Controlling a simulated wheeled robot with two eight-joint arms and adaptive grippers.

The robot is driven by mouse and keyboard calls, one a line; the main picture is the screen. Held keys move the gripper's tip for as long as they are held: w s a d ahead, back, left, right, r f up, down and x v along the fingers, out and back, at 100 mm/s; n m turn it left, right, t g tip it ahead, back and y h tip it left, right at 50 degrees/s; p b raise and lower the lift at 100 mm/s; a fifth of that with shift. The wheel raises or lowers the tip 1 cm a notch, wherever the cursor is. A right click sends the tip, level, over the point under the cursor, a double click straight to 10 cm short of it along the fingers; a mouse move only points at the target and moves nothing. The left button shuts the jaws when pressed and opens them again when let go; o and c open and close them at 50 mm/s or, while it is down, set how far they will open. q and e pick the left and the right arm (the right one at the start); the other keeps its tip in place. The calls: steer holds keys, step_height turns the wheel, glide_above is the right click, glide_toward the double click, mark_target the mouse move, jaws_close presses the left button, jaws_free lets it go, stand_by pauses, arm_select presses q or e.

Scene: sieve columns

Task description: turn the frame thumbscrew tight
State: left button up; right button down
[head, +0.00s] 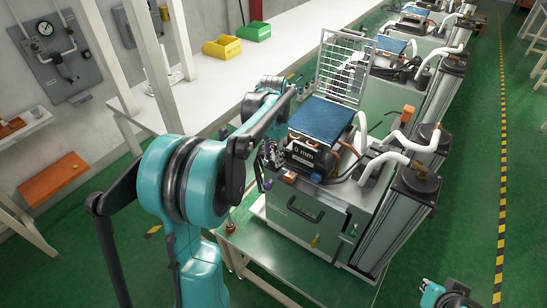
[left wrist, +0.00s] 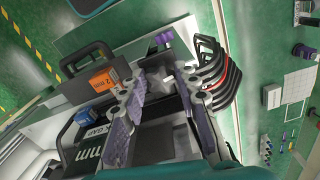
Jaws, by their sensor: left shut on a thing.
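The sieve machine's grey cabinet (head: 300,225) stands in the middle of the head view, with a black block marked "0 mm" (head: 303,153) on top. My left gripper (head: 268,165) reaches down at the block's left side. In the left wrist view the fingers (left wrist: 163,78) stand a small gap apart on either side of a dark grey part. A purple knob (left wrist: 163,38), which I take for the frame thumbscrew, shows just beyond the fingertips. The grip itself is mostly hidden in the head view. A teal and black part of my right arm shows at the lower right corner; its fingers cannot be made out.
An orange "2 mm" block (left wrist: 104,79) and a blue block (left wrist: 97,111) lie near the fingers. Several black loops (left wrist: 212,70), one red, stand close on their right. A blue screen (head: 322,117) lies behind. Yellow (head: 222,46) and green (head: 254,31) bins stand on the bench.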

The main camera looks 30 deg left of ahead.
arm_select(q)
steer(key=m, duration=0.4)
steer(key=shift+w+a+m+b, duration=0.1)
steer(key=shift+m+b, duration=0.2)
steer(key=shift+b, duration=0.05)
steer(key=m, duration=0.5)
steer(key=shift+w+a+b, duration=0.1)
steer(key=shift+b, duration=0.2)
steer(key=m, duration=0.5)
steer(key=shift+w, duration=0.1)
steer(key=m, duration=0.4)
steer(key=shift+w+m+b, duration=0.1)
steer(key=shift+m+b, duration=0.25)
steer(key=shift+m, duration=0.05)
steer(key=o, duration=0.9)
